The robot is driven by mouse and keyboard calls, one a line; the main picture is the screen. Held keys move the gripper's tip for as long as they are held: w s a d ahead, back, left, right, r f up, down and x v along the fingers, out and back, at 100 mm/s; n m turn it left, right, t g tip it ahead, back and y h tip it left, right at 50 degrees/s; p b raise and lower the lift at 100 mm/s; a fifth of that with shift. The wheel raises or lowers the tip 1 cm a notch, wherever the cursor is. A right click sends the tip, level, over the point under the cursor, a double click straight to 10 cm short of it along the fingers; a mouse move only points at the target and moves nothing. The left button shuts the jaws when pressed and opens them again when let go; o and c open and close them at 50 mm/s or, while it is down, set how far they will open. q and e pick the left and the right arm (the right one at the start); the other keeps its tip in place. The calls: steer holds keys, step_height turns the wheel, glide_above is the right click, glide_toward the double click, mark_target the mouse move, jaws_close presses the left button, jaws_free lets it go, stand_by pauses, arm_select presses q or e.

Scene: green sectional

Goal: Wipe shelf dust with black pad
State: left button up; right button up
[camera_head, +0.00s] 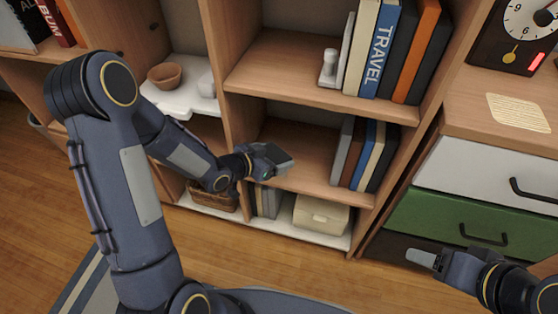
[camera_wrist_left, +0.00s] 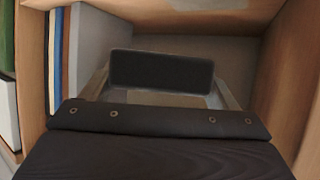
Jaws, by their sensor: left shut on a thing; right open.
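My left gripper (camera_head: 268,160) is at the front of the middle shelf compartment, shut on the black pad. The black pad (camera_wrist_left: 162,72) shows as a dark rectangle between the gripper fingers in the left wrist view. In the head view the pad is small and hard to separate from the fingers. The wooden shelf (camera_head: 312,172) lies behind and to the right of it. I cannot tell whether the pad touches the shelf, and no dust is clearly distinguishable. My right gripper (camera_head: 424,258) is open and empty, low at the right in front of the drawers.
Books (camera_head: 362,153) stand at the right of this compartment. Above are more books (camera_head: 392,48) and a small white object (camera_head: 328,70). A cream box (camera_head: 320,214) and a basket (camera_head: 212,198) sit below. A bowl (camera_head: 165,76) is at left. Drawers (camera_head: 445,215) stand at right.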

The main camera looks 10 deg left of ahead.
mark_target(274, 178)
arm_select(q)
steer(key=shift+f+b, duration=2.15)
steer(key=shift+f, duration=0.75)
steer(key=shift+f+b, duration=1)
steer(key=shift+f, duration=0.05)
